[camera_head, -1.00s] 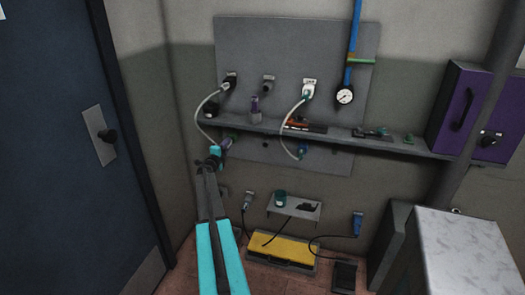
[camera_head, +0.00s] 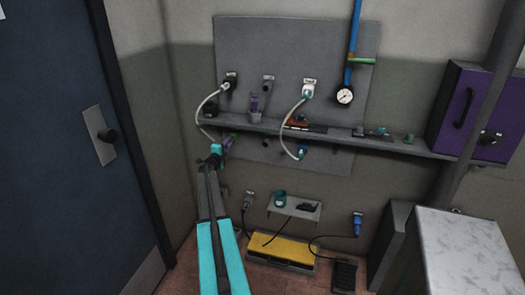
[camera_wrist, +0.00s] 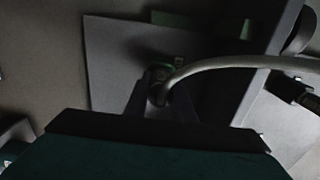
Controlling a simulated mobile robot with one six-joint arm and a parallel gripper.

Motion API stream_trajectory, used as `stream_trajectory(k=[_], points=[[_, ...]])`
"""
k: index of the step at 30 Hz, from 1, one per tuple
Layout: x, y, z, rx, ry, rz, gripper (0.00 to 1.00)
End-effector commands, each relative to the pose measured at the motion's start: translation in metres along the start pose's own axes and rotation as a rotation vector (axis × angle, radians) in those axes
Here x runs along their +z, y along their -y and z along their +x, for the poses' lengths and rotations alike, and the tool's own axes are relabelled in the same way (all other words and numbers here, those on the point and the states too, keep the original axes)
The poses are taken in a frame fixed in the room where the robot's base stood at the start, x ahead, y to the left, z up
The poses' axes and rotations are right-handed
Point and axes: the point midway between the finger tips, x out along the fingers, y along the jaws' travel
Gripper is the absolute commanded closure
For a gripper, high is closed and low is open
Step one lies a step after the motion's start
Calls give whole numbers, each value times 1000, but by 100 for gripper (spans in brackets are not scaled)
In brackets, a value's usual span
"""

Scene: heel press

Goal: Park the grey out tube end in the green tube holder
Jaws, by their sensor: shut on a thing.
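The grey tube (camera_head: 199,108) runs from a black fitting on the upper left of the wall panel, bows left and drops to my gripper (camera_head: 215,151). In the wrist view the tube (camera_wrist: 225,63) curves in from the right, and its end (camera_wrist: 159,94) sits between my fingers (camera_wrist: 160,98), which are shut on it. A small green piece (camera_head: 232,136) shows just behind my gripper, under the shelf. A green strip (camera_wrist: 173,18) shows at the panel's top edge in the wrist view. I cannot tell which is the green tube holder; my gripper hides part of that area.
A grey shelf (camera_head: 345,138) crosses the panel just above my gripper. A second pale tube (camera_head: 290,119) hangs to the right. A small lower shelf (camera_head: 301,211) and a yellow-topped box (camera_head: 282,247) lie below.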

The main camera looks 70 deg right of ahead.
Motion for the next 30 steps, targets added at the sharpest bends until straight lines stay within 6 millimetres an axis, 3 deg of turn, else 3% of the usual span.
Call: stream_trajectory(k=[6, 7, 10, 22, 30], points=[[0, 0, 3, 0, 0, 0, 100], [0, 0, 3, 0, 0, 0, 73], [0, 0, 3, 0, 0, 0, 56], [0, 0, 1, 0, 0, 0, 56], [-1, -1, -14, 0, 1, 0, 56]])
